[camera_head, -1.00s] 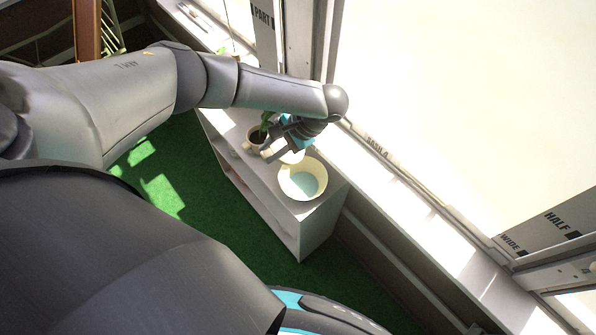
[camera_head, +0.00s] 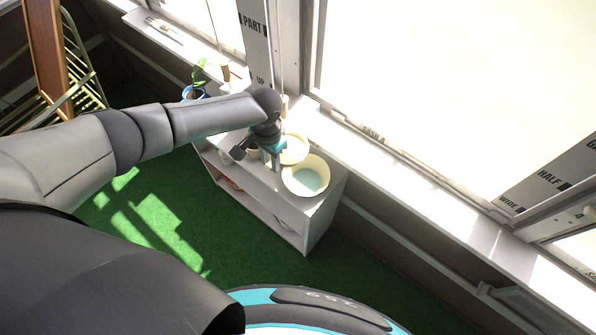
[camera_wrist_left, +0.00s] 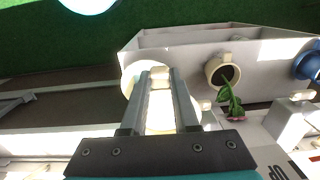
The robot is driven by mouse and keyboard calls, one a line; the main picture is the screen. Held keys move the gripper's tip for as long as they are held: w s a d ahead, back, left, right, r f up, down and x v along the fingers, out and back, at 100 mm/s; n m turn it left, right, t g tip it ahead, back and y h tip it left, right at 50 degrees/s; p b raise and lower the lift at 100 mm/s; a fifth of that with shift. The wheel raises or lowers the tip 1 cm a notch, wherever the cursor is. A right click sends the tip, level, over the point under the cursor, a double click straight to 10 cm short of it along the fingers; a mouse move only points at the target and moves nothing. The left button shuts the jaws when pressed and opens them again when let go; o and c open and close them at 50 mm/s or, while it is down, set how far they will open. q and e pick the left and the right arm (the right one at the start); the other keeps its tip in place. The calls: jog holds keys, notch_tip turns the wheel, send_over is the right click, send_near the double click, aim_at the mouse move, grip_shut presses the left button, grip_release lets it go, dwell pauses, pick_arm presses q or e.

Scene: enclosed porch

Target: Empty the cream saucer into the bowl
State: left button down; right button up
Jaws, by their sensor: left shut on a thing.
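The cream bowl (camera_head: 318,190) with a pale blue inside stands on the white cabinet's near end. The cream saucer (camera_head: 297,153) is just behind it, partly hidden by my left gripper (camera_head: 279,168). In the left wrist view, the saucer (camera_wrist_left: 160,112) shows bright between the fingers and the bowl (camera_wrist_left: 128,78) shows partly behind the left finger. My right gripper is not in view.
The white cabinet (camera_head: 322,217) stands below the window sill. A cream mug with dark contents (camera_wrist_left: 217,72) and a leafy plant (camera_wrist_left: 232,103) are beside the saucer. A blue pot (camera_head: 190,92) stands farther left. Green floor lies in front.

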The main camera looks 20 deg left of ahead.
pick_arm(q)
jog(key=shift+f, duration=0.1)
jog(key=shift+a+h, duration=0.25)
jog(key=shift+h, duration=0.05)
jog(key=shift+d+r, duration=0.25)
jog(key=shift+d, duration=0.05)
notch_tip(320, 180, up, 4)
jog(key=p, duration=0.3)
jog(key=shift+a+f+p, duration=0.1)
jog(key=shift+f+p, duration=0.05)
jog(key=shift+p, duration=0.25)
jog(key=shift+f, duration=0.1)
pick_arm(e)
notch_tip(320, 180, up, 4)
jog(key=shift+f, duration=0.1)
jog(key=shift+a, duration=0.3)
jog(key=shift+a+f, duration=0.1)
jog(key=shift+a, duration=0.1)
